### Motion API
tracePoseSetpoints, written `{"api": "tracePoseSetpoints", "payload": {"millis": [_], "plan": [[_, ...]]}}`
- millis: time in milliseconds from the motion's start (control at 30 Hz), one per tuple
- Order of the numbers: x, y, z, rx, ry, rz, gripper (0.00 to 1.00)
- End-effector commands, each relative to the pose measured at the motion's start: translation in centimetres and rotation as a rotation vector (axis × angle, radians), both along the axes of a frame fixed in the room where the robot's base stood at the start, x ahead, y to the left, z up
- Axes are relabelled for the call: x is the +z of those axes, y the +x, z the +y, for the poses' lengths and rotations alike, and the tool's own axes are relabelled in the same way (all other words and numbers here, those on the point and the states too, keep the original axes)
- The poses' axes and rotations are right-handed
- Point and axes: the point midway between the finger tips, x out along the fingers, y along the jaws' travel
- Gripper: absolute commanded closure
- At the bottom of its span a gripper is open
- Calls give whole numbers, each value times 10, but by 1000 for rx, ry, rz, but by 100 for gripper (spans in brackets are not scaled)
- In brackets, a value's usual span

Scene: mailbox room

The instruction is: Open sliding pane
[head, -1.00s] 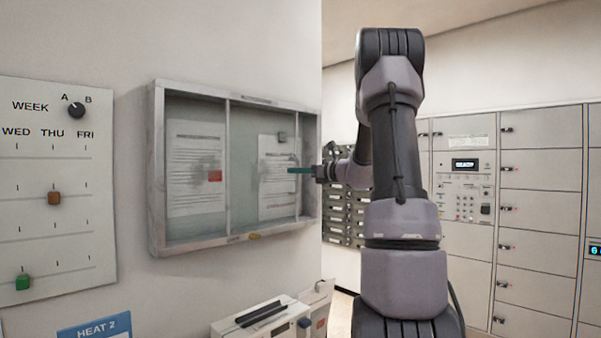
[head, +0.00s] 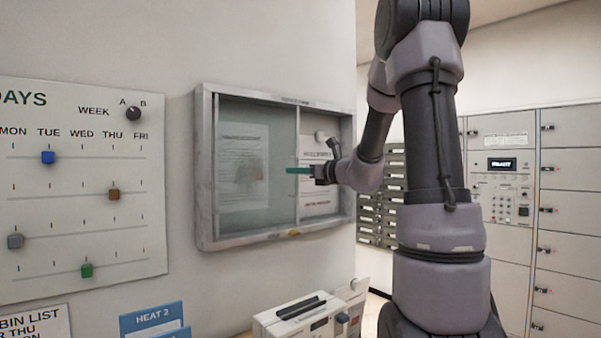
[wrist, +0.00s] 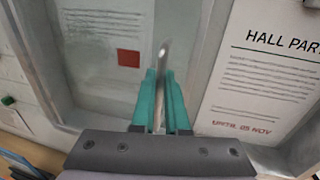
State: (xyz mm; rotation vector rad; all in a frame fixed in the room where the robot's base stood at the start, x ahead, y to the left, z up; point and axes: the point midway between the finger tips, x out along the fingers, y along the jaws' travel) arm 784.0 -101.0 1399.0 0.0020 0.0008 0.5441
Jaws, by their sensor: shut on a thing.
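A grey-framed notice case (head: 275,241) hangs on the wall in the head view. Its sliding pane (head: 234,196) is hazy glass and covers the left part; the pane also shows in the wrist view (wrist: 183,40). The right part is uncovered, and a notice headed HALL PAR... (wrist: 268,85) shows clearly there. My gripper (head: 300,171) is at the pane's right edge. In the wrist view its teal fingers (wrist: 160,85) are shut on a thin upright pull at that edge. The fingers hide part of the pull.
A slider board (head: 75,215) is on the wall left of the case. A white box-like device (head: 300,318) stands below the case. Metal mailboxes (head: 382,215) and lockers (head: 565,195) stand on the right. The wall between board and case is clear.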

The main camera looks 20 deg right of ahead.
Motion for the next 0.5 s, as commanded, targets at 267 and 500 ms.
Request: {"api": "tracePoseSetpoints", "payload": {"millis": [267,500], "plan": [[0,0,0,0,0,0,72],[0,0,0,0,0,0,59]]}}
